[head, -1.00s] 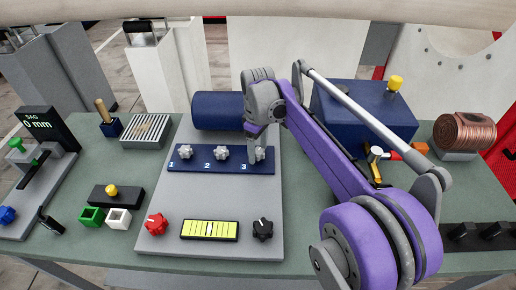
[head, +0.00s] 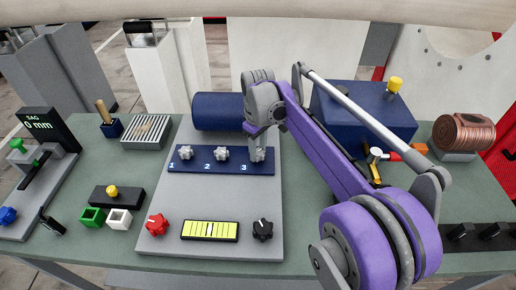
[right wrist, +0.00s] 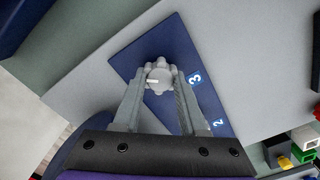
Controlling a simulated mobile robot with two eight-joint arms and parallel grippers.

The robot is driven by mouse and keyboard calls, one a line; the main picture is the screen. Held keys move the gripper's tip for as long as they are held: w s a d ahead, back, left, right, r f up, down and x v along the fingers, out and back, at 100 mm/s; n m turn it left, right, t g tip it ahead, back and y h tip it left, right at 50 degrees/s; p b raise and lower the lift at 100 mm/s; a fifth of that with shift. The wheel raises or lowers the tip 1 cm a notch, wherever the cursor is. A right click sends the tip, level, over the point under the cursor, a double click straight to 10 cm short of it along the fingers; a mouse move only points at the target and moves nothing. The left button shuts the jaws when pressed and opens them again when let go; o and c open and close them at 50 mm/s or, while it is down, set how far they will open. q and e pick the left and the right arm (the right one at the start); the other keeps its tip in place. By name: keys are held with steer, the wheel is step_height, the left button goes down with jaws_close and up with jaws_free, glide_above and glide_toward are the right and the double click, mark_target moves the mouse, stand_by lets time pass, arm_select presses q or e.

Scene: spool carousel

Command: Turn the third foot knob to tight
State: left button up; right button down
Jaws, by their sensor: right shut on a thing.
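The third foot knob (right wrist: 159,78) is a light grey lobed knob with a white mark, beside the number 3 on a dark blue strip (head: 200,167). My right gripper (head: 257,156) comes down over it from above and hides most of it in the head view. In the right wrist view the two fingers of my right gripper (right wrist: 160,88) are on either side of the knob and shut on it. The first knob (head: 186,153) and second knob (head: 221,154) stand uncovered on the same strip. My left gripper is not in view.
A blue cylinder (head: 216,111) lies behind the strip. In front are a red knob (head: 156,224), a yellow level gauge (head: 209,230) and a black knob (head: 263,229). A blue box (head: 335,108) stands to the right, behind my arm. A gauge display (head: 40,125) reads 0 mm.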

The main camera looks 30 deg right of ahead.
steer(key=m, duration=0.3)
steer(key=shift+m+p, duration=0.3)
steer(key=shift+p, duration=0.05)
steer(key=m, duration=0.4)
steer(key=shift+m+p, duration=0.3)
steer(key=shift+p, duration=0.05)
steer(key=m, duration=0.3)
steer(key=shift+m+p, duration=0.3)
steer(key=shift+m, duration=1.7)
steer(key=shift+c, duration=2.2)
jaws_free()
